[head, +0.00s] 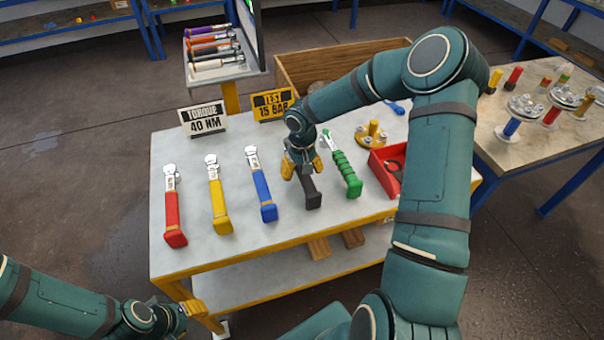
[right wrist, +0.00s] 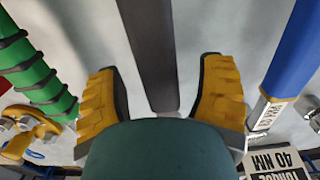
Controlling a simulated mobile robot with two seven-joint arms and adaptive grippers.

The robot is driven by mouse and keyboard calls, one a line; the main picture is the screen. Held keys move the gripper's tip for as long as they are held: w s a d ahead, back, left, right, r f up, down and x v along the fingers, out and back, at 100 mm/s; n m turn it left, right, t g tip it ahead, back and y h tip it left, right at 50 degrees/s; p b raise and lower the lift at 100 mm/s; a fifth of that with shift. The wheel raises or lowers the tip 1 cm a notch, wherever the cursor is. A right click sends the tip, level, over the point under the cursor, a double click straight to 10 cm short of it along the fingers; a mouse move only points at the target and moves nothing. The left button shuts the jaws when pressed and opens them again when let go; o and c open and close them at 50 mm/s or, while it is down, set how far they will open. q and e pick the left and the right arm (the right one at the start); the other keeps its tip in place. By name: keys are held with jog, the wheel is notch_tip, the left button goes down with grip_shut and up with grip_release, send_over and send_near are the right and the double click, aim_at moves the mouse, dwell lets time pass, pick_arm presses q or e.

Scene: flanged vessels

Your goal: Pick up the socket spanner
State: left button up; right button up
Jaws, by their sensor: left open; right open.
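A row of handled tools lies on the grey table: red (head: 172,208), yellow (head: 217,195), blue (head: 262,188), black (head: 312,192) and green (head: 343,167). I cannot tell by its head which is the socket spanner, as the black tool's upper part is hidden by my right gripper (head: 301,166). That gripper is over the black tool, open. In the right wrist view, the dark bar of the black tool (right wrist: 150,45) runs between the yellow fingers (right wrist: 158,80), with space on both sides. My left gripper (head: 196,309) is open and empty, low by the table's front left corner.
The green (right wrist: 35,80) and blue (right wrist: 298,50) tools flank the right gripper. A red tray (head: 383,172) and a yellow flanged part (head: 371,135) are at right. Signs (head: 203,119) stand behind, with a wooden crate (head: 345,60) beyond.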

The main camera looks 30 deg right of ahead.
jog(key=shift+f, duration=0.2)
grip_shut()
dwell(0.3)
